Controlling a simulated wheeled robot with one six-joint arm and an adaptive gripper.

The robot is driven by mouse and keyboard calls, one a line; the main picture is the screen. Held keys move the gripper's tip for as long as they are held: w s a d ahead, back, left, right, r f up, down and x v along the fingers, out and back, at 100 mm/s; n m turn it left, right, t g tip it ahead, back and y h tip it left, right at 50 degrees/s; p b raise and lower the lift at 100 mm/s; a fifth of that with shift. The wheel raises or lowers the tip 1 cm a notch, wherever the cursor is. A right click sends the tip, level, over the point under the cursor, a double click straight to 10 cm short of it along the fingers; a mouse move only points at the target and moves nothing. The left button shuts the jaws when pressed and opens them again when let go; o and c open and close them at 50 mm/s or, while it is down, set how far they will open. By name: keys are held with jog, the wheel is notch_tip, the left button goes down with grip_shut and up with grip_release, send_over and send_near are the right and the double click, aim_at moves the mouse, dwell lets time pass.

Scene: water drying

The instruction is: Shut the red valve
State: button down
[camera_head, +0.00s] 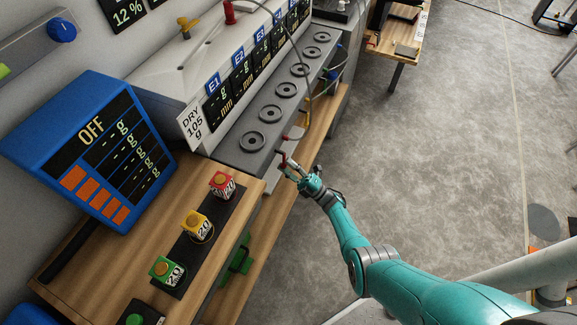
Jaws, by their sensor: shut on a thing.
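My teal arm reaches in from the lower right, and my gripper (290,169) is at the front edge of the grey bench panel. Its fingers are shut on a small dark red part, which looks like the handle of the red valve (283,158). The fingers and the small size hide most of its shape, so I cannot tell its angle clearly. Another red fitting (229,12) stands upright on top of the white machine, next to a yellow one (186,25), both away from my gripper.
The grey panel (232,150) carries a row of round plates. A wooden bench (215,270) holds red, yellow and green cubes (196,224) on a dark strip. A blue display (90,150) reads OFF. Cables hang beyond my gripper. The grey floor (430,150) to the right is open.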

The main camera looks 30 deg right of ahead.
jog(key=shift+w+d+r+n+g+y, duration=0.25)
jog(key=shift+w+n+g+y, duration=0.2)
jog(key=shift+n, duration=0.45)
jog(key=shift+y, duration=0.25)
jog(key=c, duration=0.7)
grip_release()
jog(key=shift+s+f, duration=0.1)
jog(key=s+d+f, duration=0.1)
jog(key=s+d, duration=0.2)
jog(key=s, duration=0.1)
jog(key=s+d+f, duration=0.1)
jog(key=s+d, duration=0.2)
jog(key=s, duration=0.1)
jog(key=s+d, duration=0.3)
jog(key=s, duration=0.2)
jog(key=shift+d+f, duration=0.3)
jog(key=shift+f, duration=0.1)
